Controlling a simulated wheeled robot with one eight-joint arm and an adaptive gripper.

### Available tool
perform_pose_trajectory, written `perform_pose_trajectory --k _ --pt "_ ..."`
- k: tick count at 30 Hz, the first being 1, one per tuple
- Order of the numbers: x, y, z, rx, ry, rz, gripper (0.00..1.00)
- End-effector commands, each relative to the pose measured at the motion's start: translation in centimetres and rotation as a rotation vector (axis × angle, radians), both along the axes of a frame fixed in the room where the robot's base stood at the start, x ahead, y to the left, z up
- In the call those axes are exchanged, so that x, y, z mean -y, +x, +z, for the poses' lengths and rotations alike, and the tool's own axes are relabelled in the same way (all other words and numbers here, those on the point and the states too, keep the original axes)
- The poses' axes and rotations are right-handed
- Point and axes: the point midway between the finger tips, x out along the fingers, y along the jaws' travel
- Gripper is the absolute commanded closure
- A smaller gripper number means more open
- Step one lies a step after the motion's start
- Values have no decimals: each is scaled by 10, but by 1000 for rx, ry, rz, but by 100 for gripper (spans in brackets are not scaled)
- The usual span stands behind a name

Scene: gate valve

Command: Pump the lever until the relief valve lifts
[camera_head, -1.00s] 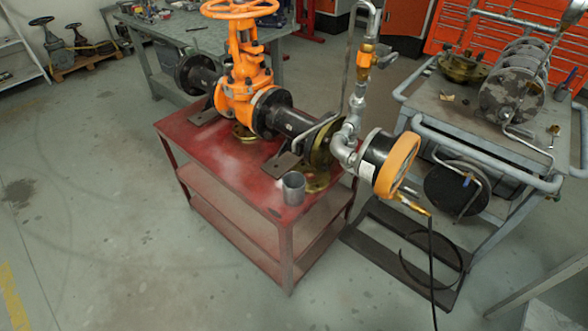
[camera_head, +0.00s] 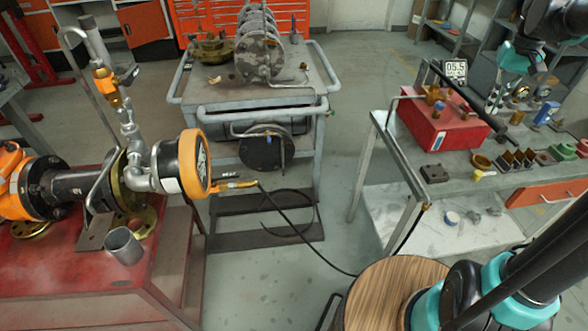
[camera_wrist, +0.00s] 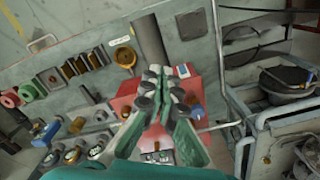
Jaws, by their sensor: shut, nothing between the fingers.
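A red pump box (camera_head: 440,125) stands on the grey bench at the right, with a long black lever (camera_head: 472,100) slanting over its top. A small display (camera_head: 456,70) behind it reads 05.5. My gripper (camera_head: 492,104) is shut and empty, close above the bench by the lever; whether it touches cannot be told. In the wrist view my gripper (camera_wrist: 154,76) shows in front of the red box (camera_wrist: 196,95) and the dark lever (camera_wrist: 149,42), covering part of both. Orange and brass fittings (camera_head: 106,92) sit on the pipe above the gauge (camera_head: 196,163); which is the relief valve cannot be told.
The bench (camera_head: 385,135) holds dark blocks, brass parts and several small fittings right of the pump. A grey trolley (camera_head: 300,95) stands at the middle back. A black hose (camera_head: 310,243) crosses the floor. A red table (camera_head: 60,270) carries the valve at left.

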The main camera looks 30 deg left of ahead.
Motion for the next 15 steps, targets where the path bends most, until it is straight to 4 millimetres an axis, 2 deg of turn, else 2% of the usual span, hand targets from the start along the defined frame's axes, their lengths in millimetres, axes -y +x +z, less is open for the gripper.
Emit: perform_pose_trajectory --k 15 --pt "0 1 -61 0 0 0 100"
